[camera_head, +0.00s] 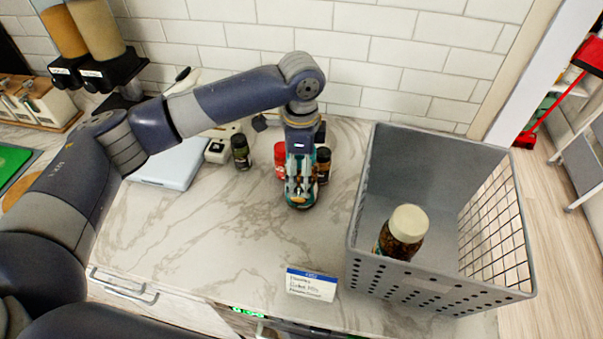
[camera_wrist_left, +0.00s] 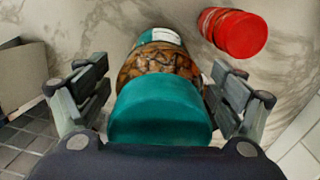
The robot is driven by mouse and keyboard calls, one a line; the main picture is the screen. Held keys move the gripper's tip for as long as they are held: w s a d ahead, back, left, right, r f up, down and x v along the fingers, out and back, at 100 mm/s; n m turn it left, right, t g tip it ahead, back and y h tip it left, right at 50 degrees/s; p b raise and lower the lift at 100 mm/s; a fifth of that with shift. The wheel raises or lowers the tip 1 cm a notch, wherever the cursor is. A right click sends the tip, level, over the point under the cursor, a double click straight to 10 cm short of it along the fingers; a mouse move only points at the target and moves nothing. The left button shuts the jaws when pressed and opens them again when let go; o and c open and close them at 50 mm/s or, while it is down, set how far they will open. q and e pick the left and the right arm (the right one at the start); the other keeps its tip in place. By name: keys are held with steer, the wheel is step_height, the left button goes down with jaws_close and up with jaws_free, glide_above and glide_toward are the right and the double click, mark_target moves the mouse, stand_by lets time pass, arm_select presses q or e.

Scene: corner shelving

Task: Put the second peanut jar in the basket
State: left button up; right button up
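A jar of brown nuts with a teal lid (camera_wrist_left: 160,108) stands upright on the marble counter; in the head view its lower part (camera_head: 299,200) shows under my left gripper. My left gripper (camera_head: 300,185) points down over this jar, with one finger on each side of it in the left wrist view (camera_wrist_left: 160,85). Whether the fingers press on the jar or leave a small gap is not clear. The grey basket (camera_head: 430,278) stands to the right. A jar with a cream lid (camera_head: 408,223) and dark brown contents is inside it. My right gripper is not in view.
A red-lidded container (camera_head: 280,158), also in the left wrist view (camera_wrist_left: 238,33), and a dark jar (camera_head: 323,165) stand close to the gripper. A small dark jar (camera_head: 241,152) is further left. A label card (camera_head: 311,284) stands at the counter's front. The counter's left front is clear.

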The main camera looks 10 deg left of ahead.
arm_select(q)
steer(key=shift+r, duration=0.1)
steer(key=c, duration=1.5)
